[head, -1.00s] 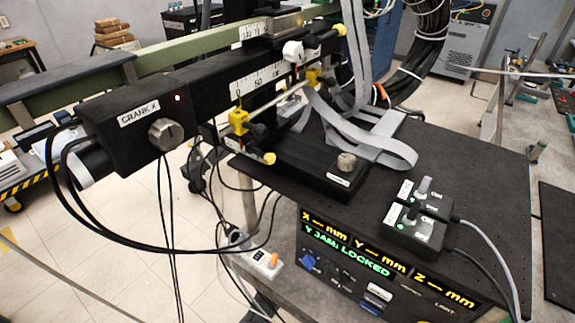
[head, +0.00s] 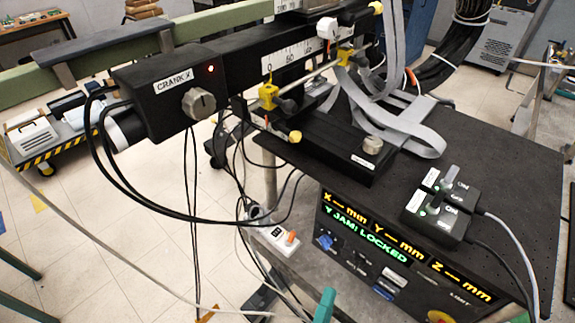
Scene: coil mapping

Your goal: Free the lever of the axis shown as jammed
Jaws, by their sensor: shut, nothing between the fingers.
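The console display (head: 365,245) reads "Y JAM! LOCKED" in green, under yellow X, Y and Z readouts showing dashes. The black X axis housing (head: 160,105), labelled "CRANK X", has a grey crank knob (head: 199,103) and a lit red lamp. A yellow clamp (head: 268,96) sits near the scale's zero, and another yellow clamp (head: 345,54) is farther along. A yellow-tipped lever (head: 294,137) projects below the first clamp. The black lower stage (head: 330,145) carries a metal knob (head: 372,145) and an unreadable label. I cannot tell which lever belongs to Y. My gripper is not seen.
Two black switch boxes (head: 435,215) with green lamps stand on the perforated black table (head: 490,160). Grey ribbon cable (head: 400,130) loops over the stage. Black cables (head: 150,205) hang in front at left. A teal piece (head: 325,305) shows at the bottom edge.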

